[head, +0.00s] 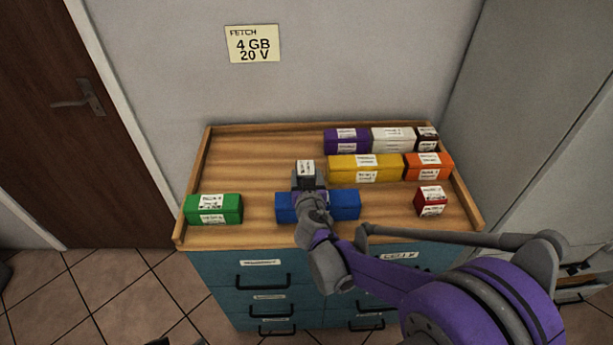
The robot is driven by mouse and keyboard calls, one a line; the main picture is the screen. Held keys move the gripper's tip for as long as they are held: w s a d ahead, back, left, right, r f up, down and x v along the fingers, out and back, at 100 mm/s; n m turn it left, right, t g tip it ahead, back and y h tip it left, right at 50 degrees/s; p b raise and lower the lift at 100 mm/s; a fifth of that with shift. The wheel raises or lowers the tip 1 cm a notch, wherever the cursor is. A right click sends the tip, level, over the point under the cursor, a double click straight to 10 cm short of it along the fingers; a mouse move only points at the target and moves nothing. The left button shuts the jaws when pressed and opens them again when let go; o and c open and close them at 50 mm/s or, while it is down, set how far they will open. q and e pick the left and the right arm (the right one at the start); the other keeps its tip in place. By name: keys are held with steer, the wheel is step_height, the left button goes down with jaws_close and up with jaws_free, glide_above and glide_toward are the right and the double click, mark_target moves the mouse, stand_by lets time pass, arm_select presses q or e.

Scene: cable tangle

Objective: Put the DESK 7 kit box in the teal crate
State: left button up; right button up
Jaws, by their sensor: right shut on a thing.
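My right gripper (307,186) reaches in over the front of the wooden cabinet top. It is shut on a small dark box with a white label (305,168). A blue box (345,206) lies below and behind the gripper, which hides its middle; I cannot tell the exact gap between them. The box labels are too small to read, so I cannot tell which one is the DESK 7 kit box. No teal crate shows. My left gripper is not in view.
The tray-like cabinet top (245,160) has a raised rim. On it are green (213,209), purple (346,140), white (392,140), dark (427,138), yellow (365,168), orange (428,166) and red (431,201) boxes. Its back left is clear. A wall sign (252,43) reads "FETCH 4 GB 20 V".

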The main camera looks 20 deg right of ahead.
steer(key=shift+f, duration=0.15)
steer(key=o, duration=1.4)
steer(key=shift+o, duration=0.2)
